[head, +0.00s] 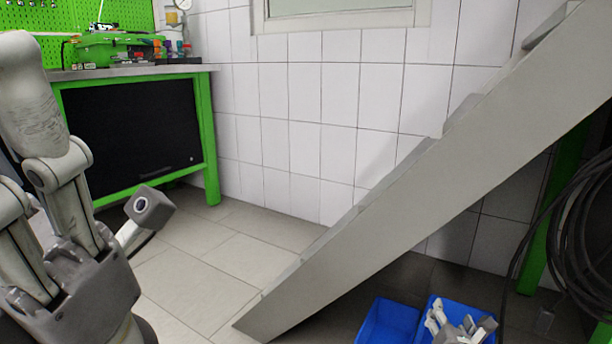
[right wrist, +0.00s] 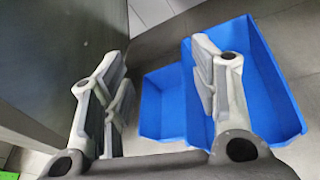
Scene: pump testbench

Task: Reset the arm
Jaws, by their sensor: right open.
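My right gripper (head: 461,328) is at the bottom right of the head view, in front of the blue bins in the picture. In the right wrist view my right gripper (right wrist: 160,82) has its two grey fingers spread wide with nothing between them. My left gripper (head: 55,215) is large and close at the left edge of the head view. Its fingers point upward and are partly cut off by the frame, so whether they are apart is unclear.
Two blue bins stand on the floor: a left bin (head: 388,322) and a right bin (head: 436,304). A sloping grey panel (head: 400,230) crosses the middle. A green-framed workbench (head: 208,140) stands back left; black hoses (head: 580,235) hang right. Floor tiles (head: 205,275) are clear.

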